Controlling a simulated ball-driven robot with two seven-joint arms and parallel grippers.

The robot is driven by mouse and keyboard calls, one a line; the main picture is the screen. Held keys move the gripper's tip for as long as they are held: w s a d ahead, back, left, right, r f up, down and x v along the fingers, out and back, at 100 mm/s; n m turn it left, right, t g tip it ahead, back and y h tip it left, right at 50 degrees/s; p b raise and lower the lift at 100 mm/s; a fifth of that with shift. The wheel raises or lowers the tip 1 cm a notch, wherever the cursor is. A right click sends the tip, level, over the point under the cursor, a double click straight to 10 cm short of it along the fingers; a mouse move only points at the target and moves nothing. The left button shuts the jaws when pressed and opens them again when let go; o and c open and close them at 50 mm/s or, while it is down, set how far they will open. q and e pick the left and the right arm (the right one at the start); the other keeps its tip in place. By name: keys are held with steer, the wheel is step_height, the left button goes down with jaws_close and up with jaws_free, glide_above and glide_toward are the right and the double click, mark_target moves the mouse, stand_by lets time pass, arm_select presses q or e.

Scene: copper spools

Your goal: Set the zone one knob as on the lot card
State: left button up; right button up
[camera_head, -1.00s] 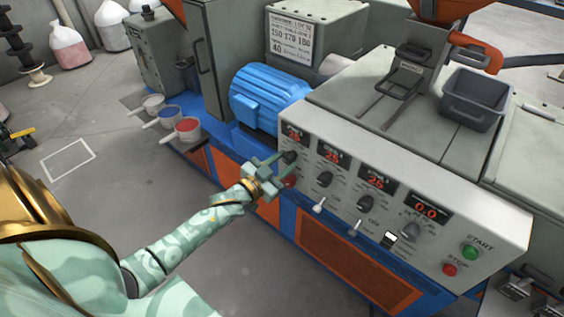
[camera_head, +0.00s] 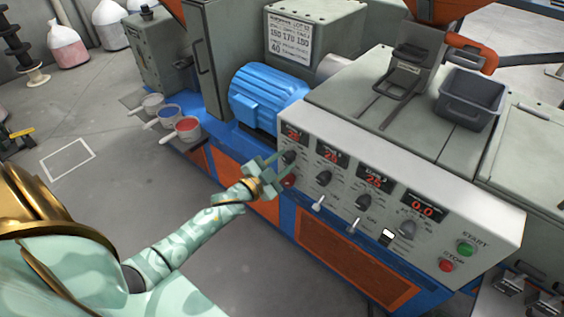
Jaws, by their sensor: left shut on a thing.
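The zone one knob (camera_head: 290,156) is the leftmost dark knob on the pale control panel (camera_head: 470,226), below a red-digit display (camera_head: 292,135) that seems to read 25. My left gripper (camera_head: 281,161) is shut on this knob, its fingers hiding part of it. The knob's pointer and scale cannot be made out. The lot card (camera_head: 291,36) is a white sheet on the grey box behind the blue motor. Its large figures look like 150 170 180, with 40 below; the third is unclear. My right gripper is not in view.
More knobs (camera_head: 324,178) with displays run to the right, and toggle switches (camera_head: 318,203) sit below. A green start button (camera_head: 465,249) and red stop button (camera_head: 446,265) are at the right end.

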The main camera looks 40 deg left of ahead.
arm_select(q)
steer(key=o, duration=1)
steer(key=shift+s, duration=0.15)
steer(key=s+p, duration=0.1)
steer(key=s, duration=0.4)
steer(key=s+a+p, duration=0.1)
steer(key=s, duration=0.4)
steer(key=s+p, duration=0.1)
steer(key=s, duration=0.5)
steer(key=shift+a+r, duration=0.15)
steer(key=shift+a, duration=0.25)
